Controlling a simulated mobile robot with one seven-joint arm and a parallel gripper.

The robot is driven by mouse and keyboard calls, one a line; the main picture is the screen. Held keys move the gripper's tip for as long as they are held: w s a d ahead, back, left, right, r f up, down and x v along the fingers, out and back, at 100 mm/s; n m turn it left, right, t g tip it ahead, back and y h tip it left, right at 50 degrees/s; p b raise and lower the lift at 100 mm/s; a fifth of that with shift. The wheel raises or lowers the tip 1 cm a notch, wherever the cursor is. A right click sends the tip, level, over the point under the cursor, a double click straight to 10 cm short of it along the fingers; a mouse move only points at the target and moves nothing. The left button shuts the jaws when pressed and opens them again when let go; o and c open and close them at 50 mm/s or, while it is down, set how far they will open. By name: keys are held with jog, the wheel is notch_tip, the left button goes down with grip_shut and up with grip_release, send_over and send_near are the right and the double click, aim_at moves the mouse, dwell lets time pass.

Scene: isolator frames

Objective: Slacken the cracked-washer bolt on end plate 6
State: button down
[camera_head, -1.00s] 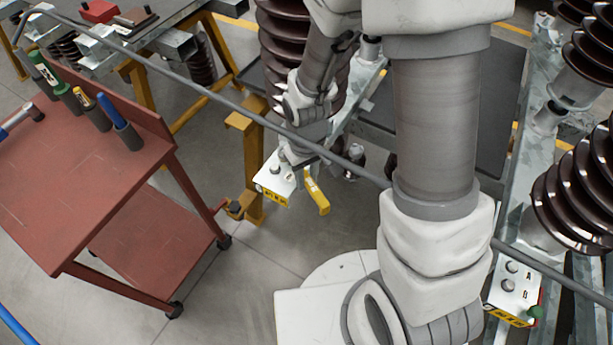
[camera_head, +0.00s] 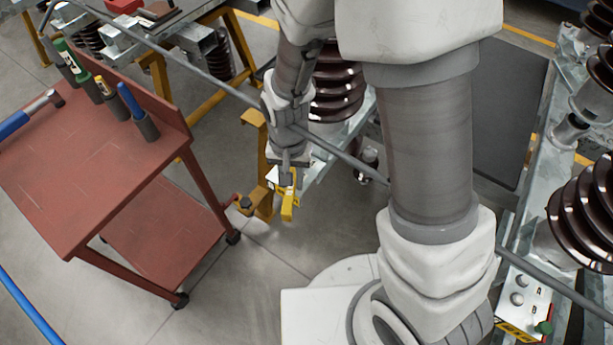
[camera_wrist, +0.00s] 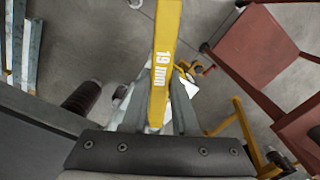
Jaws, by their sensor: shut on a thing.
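My gripper (camera_head: 289,166) is shut on a yellow spanner (camera_head: 288,205), which hangs below the jaws in the head view. In the wrist view the spanner (camera_wrist: 165,55) is marked "19 mm" and runs away from the jaws (camera_wrist: 160,118). A pale end plate (camera_head: 272,175) sits right behind the gripper, mostly hidden by it. Its number and bolts cannot be made out, and I cannot tell whether the spanner touches any bolt.
A red cart (camera_head: 85,170) stands at left with green-, yellow- and blue-handled tools in holders and a blue-handled tool on top. Brown ribbed insulators (camera_head: 337,85) stand behind.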

jog(key=a+m, duration=0.1)
jog(key=m, duration=0.1)
jog(key=w+a+m+p, duration=0.1)
jog(key=a, duration=0.1)
jog(key=w+a+m+p, duration=0.1)
jog(key=m, duration=0.1)
jog(key=shift+a+r+m, duration=0.1)
jog(key=shift+a+m, duration=0.2)
jog(key=shift+a, duration=0.05)
dwell(0.6)
dwell(0.6)
jog(key=shift+f+b, duration=0.75)
jog(key=shift+f, duration=0.45)
jog(key=shift+d, duration=0.1)
dwell(0.5)
